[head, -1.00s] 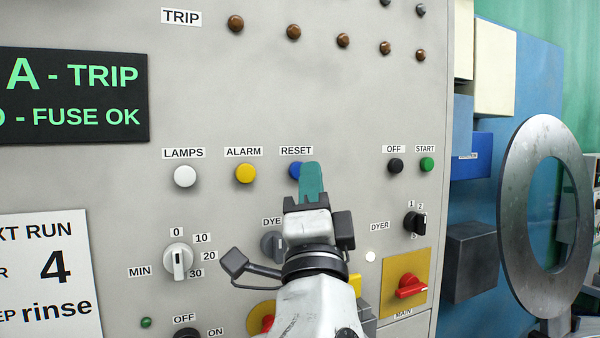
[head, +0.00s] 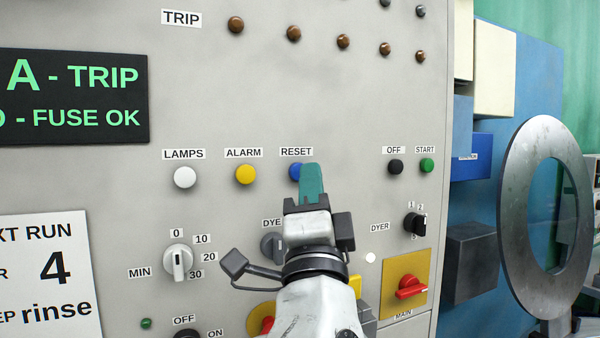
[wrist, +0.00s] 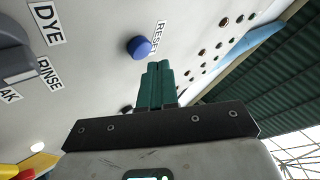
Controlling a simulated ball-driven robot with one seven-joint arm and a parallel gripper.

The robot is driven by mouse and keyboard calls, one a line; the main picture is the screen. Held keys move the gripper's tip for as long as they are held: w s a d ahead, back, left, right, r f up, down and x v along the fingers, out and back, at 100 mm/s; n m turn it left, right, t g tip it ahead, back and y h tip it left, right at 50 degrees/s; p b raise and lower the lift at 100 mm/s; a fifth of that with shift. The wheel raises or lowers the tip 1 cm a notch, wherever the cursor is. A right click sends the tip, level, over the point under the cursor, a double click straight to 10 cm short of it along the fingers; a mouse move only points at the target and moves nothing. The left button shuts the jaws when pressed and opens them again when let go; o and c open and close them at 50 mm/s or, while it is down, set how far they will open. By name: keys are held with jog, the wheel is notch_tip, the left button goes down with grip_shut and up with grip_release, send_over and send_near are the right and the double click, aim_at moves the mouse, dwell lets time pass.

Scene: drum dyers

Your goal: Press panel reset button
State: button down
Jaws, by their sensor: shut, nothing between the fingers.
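The blue reset button (head: 295,172) sits on the grey panel (head: 330,110) under its RESET label, partly hidden by my fingers in the head view. In the wrist view the whole blue cap (wrist: 139,47) shows, standing out from the panel just beyond my fingertips. My gripper (head: 311,168) has green fingers, shut together with nothing between them. In the wrist view the fingertips (wrist: 158,66) end a little short of the button's image and to its right. A small gap seems to separate them from the button.
A yellow alarm button (head: 246,173) and a white lamps button (head: 185,177) are to the left. A black off button (head: 395,166) and a green start button (head: 427,165) are to the right. A dark selector knob (head: 272,246) is beside my wrist, with a red main switch (head: 411,287) lower right.

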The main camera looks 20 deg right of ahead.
jog(key=shift+w+f+b, duration=0.1)
jog(key=shift+w+b, duration=0.1)
jog(key=shift+b, duration=0.3)
dwell(0.3)
jog(key=shift+w+b, duration=0.7)
jog(key=shift+b, duration=0.15)
dwell(1.0)
jog(key=shift+s, duration=0.9)
jog(key=shift+s, duration=2.5)
